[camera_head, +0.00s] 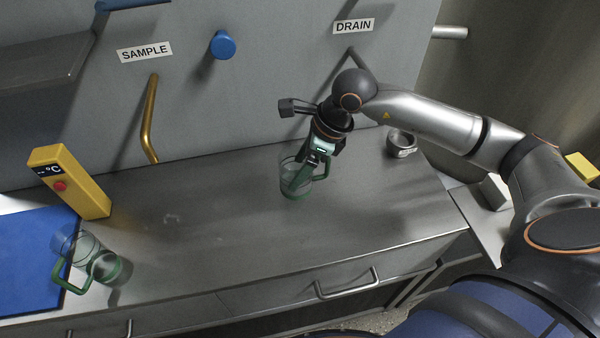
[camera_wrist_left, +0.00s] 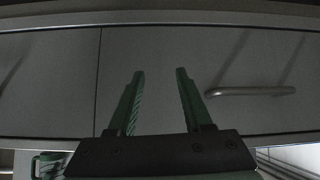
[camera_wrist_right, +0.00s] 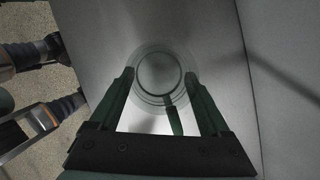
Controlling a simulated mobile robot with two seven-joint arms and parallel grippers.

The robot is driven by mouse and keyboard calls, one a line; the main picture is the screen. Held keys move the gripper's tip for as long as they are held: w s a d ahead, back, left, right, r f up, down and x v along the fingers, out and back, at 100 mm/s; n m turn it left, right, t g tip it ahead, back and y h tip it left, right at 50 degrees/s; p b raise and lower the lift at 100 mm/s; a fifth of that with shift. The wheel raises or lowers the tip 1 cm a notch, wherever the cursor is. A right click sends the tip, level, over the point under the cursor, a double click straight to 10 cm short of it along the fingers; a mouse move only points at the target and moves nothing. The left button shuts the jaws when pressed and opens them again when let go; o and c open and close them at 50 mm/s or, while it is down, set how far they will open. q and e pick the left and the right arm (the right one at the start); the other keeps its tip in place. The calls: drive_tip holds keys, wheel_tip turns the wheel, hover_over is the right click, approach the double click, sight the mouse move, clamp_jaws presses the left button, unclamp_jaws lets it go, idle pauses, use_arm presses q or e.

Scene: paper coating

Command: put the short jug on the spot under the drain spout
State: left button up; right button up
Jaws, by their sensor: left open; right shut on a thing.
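A clear jug with a green handle (camera_head: 286,184) is in my right gripper (camera_head: 304,178), over the middle of the counter. It looks upright; I cannot tell whether its base touches the counter. In the right wrist view I look down on the round rim of this jug (camera_wrist_right: 158,53), with its green handle between the fingers of the right gripper (camera_wrist_right: 160,77). The drain spout (camera_head: 353,55) is under the DRAIN label, partly hidden by my right arm. A second green-handled jug (camera_head: 107,268) stands at the front left. My left gripper (camera_wrist_left: 160,75) is open and empty before a drawer front.
A small round metal vessel (camera_head: 401,144) stands at the back right of the counter (camera_head: 210,215). A yellow temperature box (camera_head: 70,182), a blue mat (camera_head: 25,262) and a bent brass sample spout (camera_head: 148,120) are at the left. The counter's middle left is clear.

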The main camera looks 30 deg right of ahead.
drive_tip(key=shift+w+d+f, duration=0.4)
drive_tip(key=shift+w+f, duration=0.2)
drive_tip(key=shift+f, duration=0.2)
drive_tip(key=shift+f+p, duration=0.35)
drive_tip(key=shift+f, duration=1.2)
drive_tip(key=shift+f, duration=0.2)
drive_tip(key=o, duration=1.4)
drive_tip(key=shift+r, duration=0.1)
